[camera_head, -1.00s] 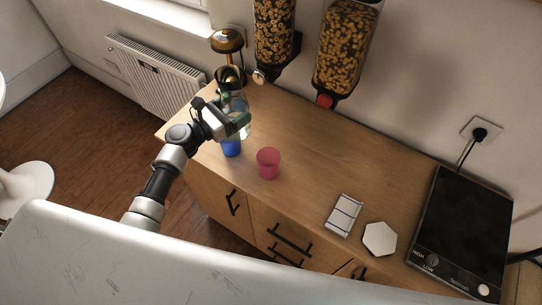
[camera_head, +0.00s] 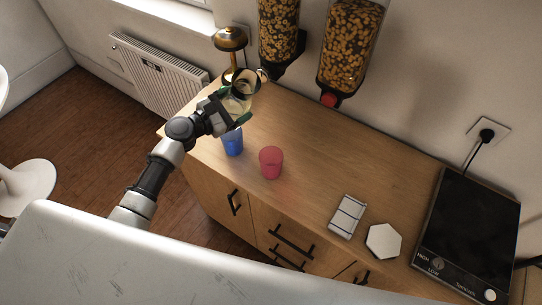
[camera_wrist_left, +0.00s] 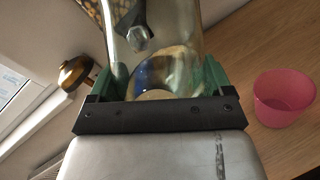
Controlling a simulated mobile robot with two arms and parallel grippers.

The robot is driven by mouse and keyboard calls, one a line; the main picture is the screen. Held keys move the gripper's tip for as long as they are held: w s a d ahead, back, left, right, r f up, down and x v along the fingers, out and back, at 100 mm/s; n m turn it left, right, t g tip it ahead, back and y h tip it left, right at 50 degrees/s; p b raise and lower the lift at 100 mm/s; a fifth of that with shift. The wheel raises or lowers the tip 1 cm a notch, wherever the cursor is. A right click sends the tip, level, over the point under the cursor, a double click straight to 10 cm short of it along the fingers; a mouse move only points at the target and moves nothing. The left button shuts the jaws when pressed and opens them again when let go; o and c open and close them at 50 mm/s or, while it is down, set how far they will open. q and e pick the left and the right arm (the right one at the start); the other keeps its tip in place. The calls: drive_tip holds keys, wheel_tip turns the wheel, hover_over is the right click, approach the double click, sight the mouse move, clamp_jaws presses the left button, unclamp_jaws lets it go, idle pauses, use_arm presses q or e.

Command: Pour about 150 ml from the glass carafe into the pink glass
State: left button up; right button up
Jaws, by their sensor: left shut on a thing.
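The pink glass (camera_head: 271,162) stands upright on the wooden counter, right of the blue glass (camera_head: 232,143). It also shows at the right of the left wrist view (camera_wrist_left: 284,97). My left gripper (camera_head: 236,112) is shut on the glass carafe (camera_head: 240,98), left of and behind the pink glass. The carafe fills the middle of the left wrist view (camera_wrist_left: 170,50) between the green fingers, with pale liquid inside. It is up near the blue glass, apart from the pink glass; its exact tilt is hard to tell. My right gripper is not in view.
A brass lamp (camera_head: 230,40) stands at the counter's back left. Two dispensers (camera_head: 348,45) hang on the wall. A white tile-like block (camera_head: 347,216), a white hexagon (camera_head: 383,241) and a black hot plate (camera_head: 467,235) lie to the right. The counter behind the pink glass is clear.

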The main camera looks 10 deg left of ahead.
sight(233, 112)
use_arm(q)
drive_tip(key=shift+d+f+m+b, duration=0.15)
drive_tip(key=shift+m+b, duration=0.4)
drive_tip(key=shift+m, duration=0.65)
drive_tip(key=m+b, duration=0.1)
drive_tip(key=a+f+m+b, duration=0.1)
drive_tip(key=shift+w+a+f+m+y+b, duration=0.15)
drive_tip(key=shift+w+m+y+b, duration=0.15)
drive_tip(key=shift+m+y+b, duration=0.1)
drive_tip(key=f+b, duration=0.1)
drive_tip(key=f+m+b, duration=0.1)
drive_tip(key=b, duration=0.1)
drive_tip(key=shift+w+a+f+m, duration=0.15)
drive_tip(key=shift+a+m, duration=0.05)
drive_tip(key=shift+m, duration=0.1)
drive_tip(key=shift+a+r+m+y, duration=0.1)
drive_tip(key=shift+r+m+y, duration=0.15)
drive_tip(key=shift+m+y, duration=0.05)
drive_tip(key=shift+m, duration=0.5)
drive_tip(key=shift+f+m, duration=0.3)
drive_tip(key=shift+m, duration=0.1)
drive_tip(key=shift+w, duration=0.15)
drive_tip(key=shift+a+f+m+y+b, duration=0.15)
drive_tip(key=shift+f+m+y+b, duration=0.15)
drive_tip(key=shift+m, duration=0.1)
